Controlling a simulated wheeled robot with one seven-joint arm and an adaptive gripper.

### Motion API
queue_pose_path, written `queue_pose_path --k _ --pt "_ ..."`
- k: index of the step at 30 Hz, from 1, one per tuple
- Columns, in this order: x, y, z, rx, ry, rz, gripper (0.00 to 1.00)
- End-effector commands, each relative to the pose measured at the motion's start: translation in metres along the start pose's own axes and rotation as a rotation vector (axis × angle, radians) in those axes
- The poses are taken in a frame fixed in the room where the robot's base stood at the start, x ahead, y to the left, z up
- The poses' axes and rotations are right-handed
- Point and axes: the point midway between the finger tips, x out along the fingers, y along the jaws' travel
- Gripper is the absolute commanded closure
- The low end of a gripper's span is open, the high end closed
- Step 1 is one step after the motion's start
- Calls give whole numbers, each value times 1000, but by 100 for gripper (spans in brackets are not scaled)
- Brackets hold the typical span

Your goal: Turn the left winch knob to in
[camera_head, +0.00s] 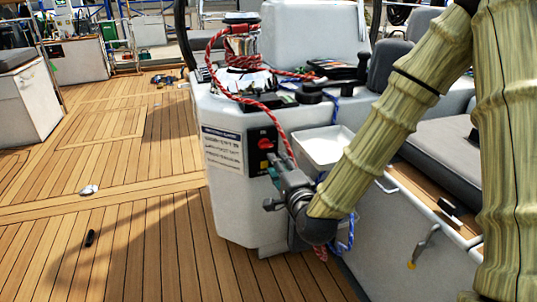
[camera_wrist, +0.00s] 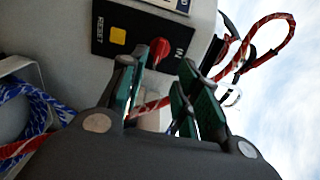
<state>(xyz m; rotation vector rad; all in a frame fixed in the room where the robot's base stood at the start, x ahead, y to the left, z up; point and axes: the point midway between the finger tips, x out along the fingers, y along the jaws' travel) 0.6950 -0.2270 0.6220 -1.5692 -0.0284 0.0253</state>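A small red knob (camera_head: 265,143) sits on a dark control panel (camera_head: 255,158) on the front of the pale winch console. In the wrist view the red knob (camera_wrist: 160,48) shows beside the letters "IN", just beyond the fingertips; its pointing direction is hard to tell. A yellow button (camera_wrist: 118,36) labelled "RESET" is on the same panel (camera_wrist: 147,30). My gripper (camera_head: 276,187) is in front of the panel, below the knob. In the wrist view my gripper (camera_wrist: 160,90) is open, its green-padded fingers apart with no knob between them.
A chrome winch (camera_head: 241,47) wrapped with red rope (camera_head: 222,84) stands on top of the console (camera_head: 228,198). The rope hangs down close to my gripper. A white tray (camera_head: 323,146) is right of the panel. The wooden deck (camera_head: 120,215) at left is mostly clear.

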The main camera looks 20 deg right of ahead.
Motion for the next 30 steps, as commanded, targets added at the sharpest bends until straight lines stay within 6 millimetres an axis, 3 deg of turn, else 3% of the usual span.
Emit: queue_pose_path --k 15,21,30 --pt "78 2 0 -2 -1 0 68" --pt "90 1 0 -2 -1 1 68" --pt "92 1 0 -1 -1 2 68"
